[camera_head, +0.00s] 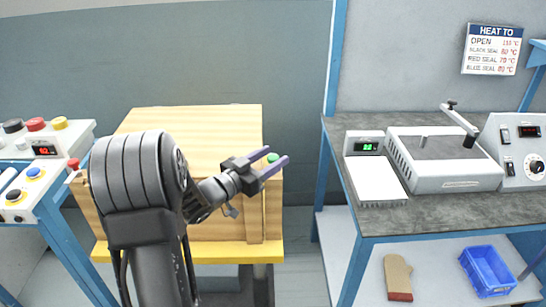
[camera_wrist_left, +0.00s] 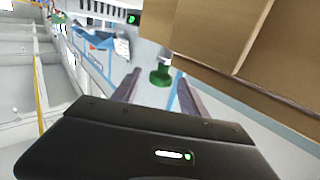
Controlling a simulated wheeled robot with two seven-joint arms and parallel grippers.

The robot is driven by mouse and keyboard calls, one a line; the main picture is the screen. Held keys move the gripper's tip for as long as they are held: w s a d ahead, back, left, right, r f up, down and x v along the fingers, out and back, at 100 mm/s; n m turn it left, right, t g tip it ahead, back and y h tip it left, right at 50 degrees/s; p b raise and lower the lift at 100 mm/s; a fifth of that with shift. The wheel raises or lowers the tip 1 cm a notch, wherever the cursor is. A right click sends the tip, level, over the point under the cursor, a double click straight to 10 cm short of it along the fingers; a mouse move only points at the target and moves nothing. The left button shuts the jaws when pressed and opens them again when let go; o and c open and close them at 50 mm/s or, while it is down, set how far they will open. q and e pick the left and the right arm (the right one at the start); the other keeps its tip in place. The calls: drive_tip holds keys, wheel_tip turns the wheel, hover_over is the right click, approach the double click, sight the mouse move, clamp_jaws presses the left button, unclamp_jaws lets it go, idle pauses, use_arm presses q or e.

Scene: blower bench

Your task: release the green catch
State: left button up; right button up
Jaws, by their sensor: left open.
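The green catch (camera_head: 272,157) is a small round knob on the right side of the large wooden box (camera_head: 215,118). It also shows in the left wrist view (camera_wrist_left: 160,76), where it sits beside the box's brown wall. My left gripper (camera_head: 277,153) is open, with its two purple-grey fingers on either side of the catch in the picture. In the left wrist view the catch appears between the fingertips; I cannot tell whether they touch it. My left arm hides the box's lower left part. My right gripper is not in view.
The box stands on a yellow-edged stand (camera_head: 220,252). A red knob (camera_head: 73,163) is at its left side. A button panel (camera_head: 40,150) stands far left. The right bench (camera_head: 450,212) holds a scale (camera_head: 376,182) and a heater unit (camera_head: 445,170). Open floor separates stand and bench.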

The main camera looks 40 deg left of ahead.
use_arm(q)
drive_tip(key=s+a, duration=0.1)
drive_tip(key=s, duration=0.6)
idle(0.4)
